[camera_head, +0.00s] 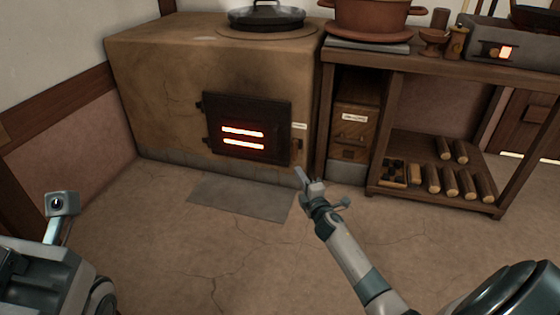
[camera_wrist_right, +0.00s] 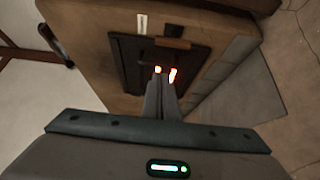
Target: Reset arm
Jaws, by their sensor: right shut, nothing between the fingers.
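My right gripper (camera_head: 306,179) is in front of the clay stove (camera_head: 160,95), near its lower right corner. It is empty, and its fingers are together. In the right wrist view the shut fingers (camera_wrist_right: 161,92) point toward the dark stove door (camera_wrist_right: 125,60) and hide part of the glowing slots. In the head view the stove door (camera_head: 270,109) is closed, with two bright slots. The gripper appears apart from the door. My left gripper is not in view.
A grey floor plate (camera_head: 240,198) lies before the stove. A lidded black pan (camera_head: 266,17) stands on top. At right, a wooden bench (camera_head: 450,69) carries a clay pot (camera_head: 370,16), with several logs (camera_head: 450,181) on its lower shelf. The middle floor is clear.

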